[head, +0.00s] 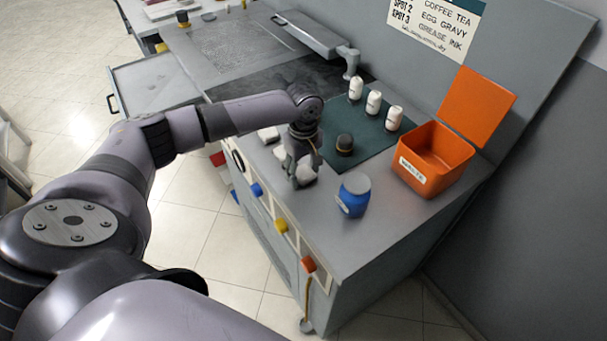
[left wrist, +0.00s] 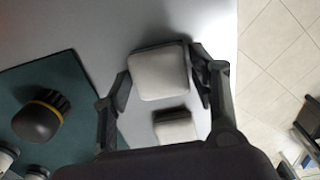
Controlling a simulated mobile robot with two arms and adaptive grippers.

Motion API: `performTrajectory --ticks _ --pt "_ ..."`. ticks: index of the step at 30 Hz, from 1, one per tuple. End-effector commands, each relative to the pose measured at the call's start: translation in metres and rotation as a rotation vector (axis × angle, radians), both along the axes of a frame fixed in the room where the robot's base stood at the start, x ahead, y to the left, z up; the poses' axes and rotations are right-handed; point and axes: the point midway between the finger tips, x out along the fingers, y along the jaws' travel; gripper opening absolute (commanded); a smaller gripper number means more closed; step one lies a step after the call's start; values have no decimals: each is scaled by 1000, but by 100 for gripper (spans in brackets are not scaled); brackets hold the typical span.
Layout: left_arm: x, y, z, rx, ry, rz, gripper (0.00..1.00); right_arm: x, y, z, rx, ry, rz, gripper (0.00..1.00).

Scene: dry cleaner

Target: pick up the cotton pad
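Several white cotton pads lie at the front edge of the grey counter. One cotton pad (left wrist: 159,73) is between the two fingers of my left gripper (left wrist: 162,78), which press against its opposite sides. In the head view the left gripper (head: 300,172) points down at the counter, with this white pad (head: 307,173) at its fingertips. I cannot tell whether the pad is clear of the counter. Another pad (left wrist: 175,126) lies beside it, looking smaller in the left wrist view. More pads (head: 268,134) show behind the gripper in the head view. My right gripper is out of view.
A dark round brush-like object (head: 345,143) and white bottles (head: 373,102) stand on a green mat (head: 395,142). A blue jar (head: 354,195) stands right of the gripper. An open orange bin (head: 432,158) stands farther right. The counter front (head: 330,240) is clear.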

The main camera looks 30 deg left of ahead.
Motion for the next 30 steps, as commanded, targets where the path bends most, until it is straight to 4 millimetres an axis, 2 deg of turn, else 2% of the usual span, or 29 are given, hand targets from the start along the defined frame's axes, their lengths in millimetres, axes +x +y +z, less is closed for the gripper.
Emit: performTrajectory --ticks 10,20,26,30 --pt "0 0 0 0 0 0 30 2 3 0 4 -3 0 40" --pt "1 0 7 -1 -2 1 29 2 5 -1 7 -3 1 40" --pt "1 0 35 -1 -5 -1 29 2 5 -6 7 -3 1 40" --pt "2 0 71 -2 -7 0 29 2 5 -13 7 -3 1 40"
